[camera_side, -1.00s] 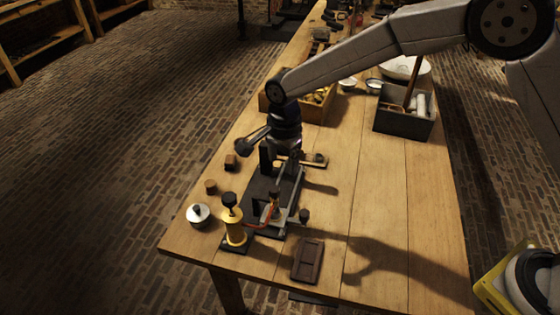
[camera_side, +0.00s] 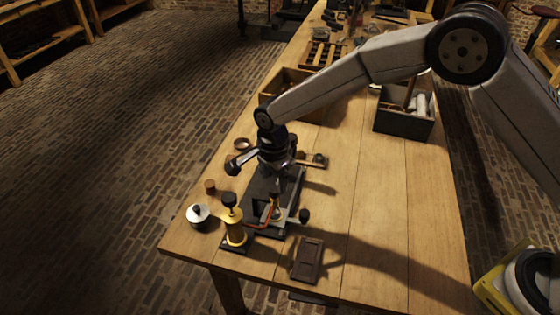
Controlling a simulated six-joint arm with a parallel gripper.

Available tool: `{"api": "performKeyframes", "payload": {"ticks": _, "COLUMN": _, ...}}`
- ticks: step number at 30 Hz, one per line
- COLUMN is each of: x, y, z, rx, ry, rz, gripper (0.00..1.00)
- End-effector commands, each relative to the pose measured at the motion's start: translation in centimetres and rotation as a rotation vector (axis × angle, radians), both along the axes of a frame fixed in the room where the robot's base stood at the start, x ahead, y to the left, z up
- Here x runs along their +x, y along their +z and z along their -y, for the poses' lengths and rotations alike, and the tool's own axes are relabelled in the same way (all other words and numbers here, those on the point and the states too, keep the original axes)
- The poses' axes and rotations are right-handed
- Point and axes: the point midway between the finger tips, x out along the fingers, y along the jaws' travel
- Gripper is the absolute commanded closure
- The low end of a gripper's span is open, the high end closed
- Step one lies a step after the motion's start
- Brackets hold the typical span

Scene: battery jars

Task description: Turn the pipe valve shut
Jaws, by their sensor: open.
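A pipe rig on a dark base plate (camera_side: 262,232) stands near the front left of the table. A small orange-red part, which looks like the valve handle (camera_side: 274,212), shows on it, with a grey pipe beside it ending in a dark round knob (camera_side: 304,216). The handle's exact angle is too small to tell. My gripper (camera_side: 277,177) points down above the back part of the plate, behind the orange part and apart from it. It is open and holds nothing that I can see. My wrist hides the rear of the rig.
A brass cylinder with a black knob (camera_side: 234,225) stands just left of the rig, and a silver lidded pot (camera_side: 198,216) beyond it. A dark brown tray (camera_side: 307,259) lies in front. A grey bin (camera_side: 403,122) stands at the back right. The right-hand table is clear.

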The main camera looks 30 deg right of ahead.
Motion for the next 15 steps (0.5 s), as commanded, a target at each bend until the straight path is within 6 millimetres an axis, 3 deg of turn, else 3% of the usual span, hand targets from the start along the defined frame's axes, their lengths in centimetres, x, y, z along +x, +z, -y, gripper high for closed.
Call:
{"api": "performKeyframes", "payload": {"ticks": 6, "x": 0.0, "y": -2.3, "z": 0.0, "rx": 0.000, "ry": 0.000, "rz": 0.000, "gripper": 0.24}}
{"api": "performKeyframes", "payload": {"ticks": 15, "x": 0.0, "y": -3.1, "z": 0.0, "rx": 0.000, "ry": 0.000, "rz": 0.002, "gripper": 0.24}}
